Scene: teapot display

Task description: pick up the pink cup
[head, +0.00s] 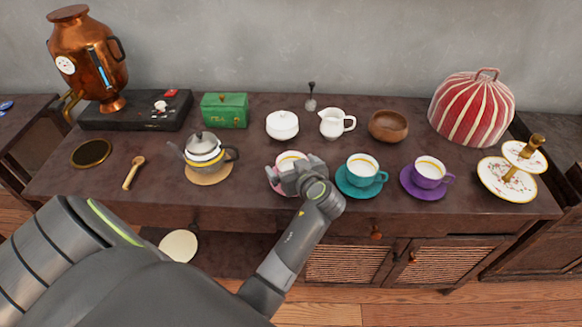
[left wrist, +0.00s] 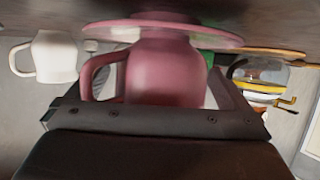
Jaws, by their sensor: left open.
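The pink cup (head: 291,158) stands on its pink saucer (head: 272,180) near the front edge of the dark table, largely hidden by my left gripper in the head view. In the left wrist view the pink cup (left wrist: 165,75) appears upside down, its handle to the left, with the saucer (left wrist: 150,30) above it. My left gripper (head: 296,172) is open, with its fingers at the sides of the cup. One finger shows right of the cup in the wrist view. I cannot tell whether the fingers touch it. My right gripper is not in view.
A teal cup (head: 363,166) and a purple cup (head: 430,172) stand to the right on saucers. A teapot (head: 204,153) on a round mat is to the left. A white sugar bowl (head: 282,126) and a creamer (head: 333,124) stand behind.

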